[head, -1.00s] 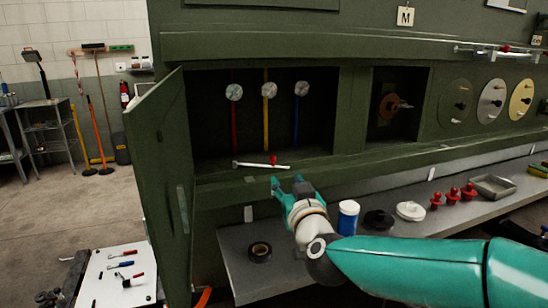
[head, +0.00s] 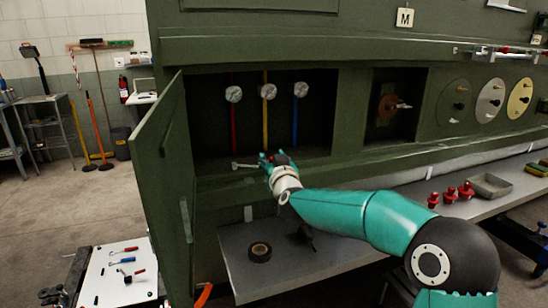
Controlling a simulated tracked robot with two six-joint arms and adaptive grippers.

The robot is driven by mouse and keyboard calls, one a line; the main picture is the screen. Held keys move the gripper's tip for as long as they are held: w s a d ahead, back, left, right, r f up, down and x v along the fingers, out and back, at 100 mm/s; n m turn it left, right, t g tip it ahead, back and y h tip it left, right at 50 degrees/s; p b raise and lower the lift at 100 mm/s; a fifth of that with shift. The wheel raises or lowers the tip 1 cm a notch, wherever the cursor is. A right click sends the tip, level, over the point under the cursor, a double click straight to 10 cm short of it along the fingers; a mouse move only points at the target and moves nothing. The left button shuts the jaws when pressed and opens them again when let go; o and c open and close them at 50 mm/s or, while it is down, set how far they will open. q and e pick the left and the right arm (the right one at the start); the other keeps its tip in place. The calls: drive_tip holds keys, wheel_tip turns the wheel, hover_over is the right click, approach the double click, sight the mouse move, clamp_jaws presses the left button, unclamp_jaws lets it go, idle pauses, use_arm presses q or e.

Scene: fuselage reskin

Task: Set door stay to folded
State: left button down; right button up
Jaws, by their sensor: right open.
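The door stay is a thin silver rod (head: 243,166) lying along the bottom sill of the open bay. Only its left end shows clearly; my right gripper covers the rest, including most of its red knob. The bay door (head: 165,185) is a green panel standing open on the left. My right gripper (head: 271,157) is open with its fingers at the stay near the red knob. I cannot tell whether the fingers touch it. My left gripper is not in view.
A grey shelf (head: 270,280) runs below the bay, with a black tape roll (head: 259,252) on it. Several red parts and a grey tray (head: 490,187) sit at the right. A white tool cart (head: 120,265) stands at lower left.

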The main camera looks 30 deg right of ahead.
clamp_jaws()
idle(0.3)
